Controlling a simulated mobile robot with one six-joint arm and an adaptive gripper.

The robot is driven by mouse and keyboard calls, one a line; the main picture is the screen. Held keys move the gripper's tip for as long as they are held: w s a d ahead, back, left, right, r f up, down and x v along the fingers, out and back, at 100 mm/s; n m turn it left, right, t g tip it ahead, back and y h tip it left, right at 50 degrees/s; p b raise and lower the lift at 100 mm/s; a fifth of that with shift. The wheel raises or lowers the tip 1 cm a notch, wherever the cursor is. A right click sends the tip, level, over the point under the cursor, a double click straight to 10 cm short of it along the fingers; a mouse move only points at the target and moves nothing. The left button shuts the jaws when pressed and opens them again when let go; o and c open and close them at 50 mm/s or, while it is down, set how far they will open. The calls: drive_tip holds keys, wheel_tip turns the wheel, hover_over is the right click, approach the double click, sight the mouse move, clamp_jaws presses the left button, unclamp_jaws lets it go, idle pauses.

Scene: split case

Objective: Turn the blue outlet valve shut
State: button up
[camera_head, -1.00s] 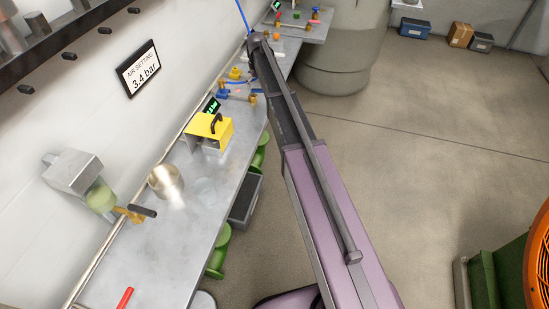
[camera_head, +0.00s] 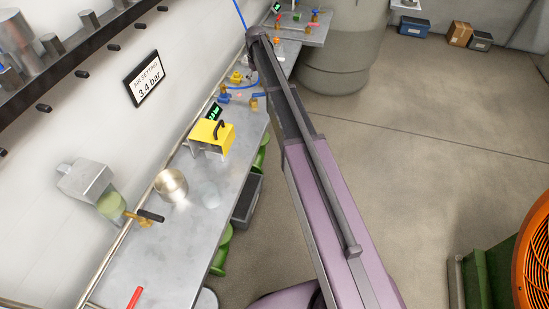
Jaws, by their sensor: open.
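Small blue parts (camera_head: 223,98) with brass fittings (camera_head: 254,103) sit on the long grey bench (camera_head: 150,262), beyond a yellow box with a black handle (camera_head: 211,137). They are too small to tell which is the outlet valve or how its handle stands. More small blue, red and orange parts (camera_head: 296,16) show on the far bench section. My arm reaches up across the middle of the picture, to the right of the nearer blue parts. My gripper cannot be seen; the arm's far end hides what is behind it.
A brass pot (camera_head: 171,185), a wall dispenser (camera_head: 90,185) and a red handle (camera_head: 134,297) are along the bench. A small green display (camera_head: 215,112) stands by the yellow box. A large grey tank (camera_head: 340,55) stands behind.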

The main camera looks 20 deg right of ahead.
drive_tip(key=shift+r+p, duration=4.1)
drive_tip(key=shift+r, duration=0.3)
drive_tip(key=s+f+m+b, duration=0.1)
drive_tip(key=s+f+b, duration=1)
drive_tip(key=s, duration=0.4)
drive_tip(key=s+a+f+m+b, duration=0.1)
drive_tip(key=s+f+m+b, duration=0.1)
drive_tip(key=s+f+b, duration=1)
drive_tip(key=s, duration=0.4)
drive_tip(key=shift+s+f, duration=0.15)
drive_tip(key=shift+f, duration=0.15)
drive_tip(key=shift+r, duration=0.1)
wheel_tip(320, 180, up, 23)
drive_tip(key=m+p, duration=0.2)
drive_tip(key=p, duration=2.1)
hover_over(260, 93)
drive_tip(key=shift+a, duration=0.1)
drive_tip(key=shift+b, duration=0.3)
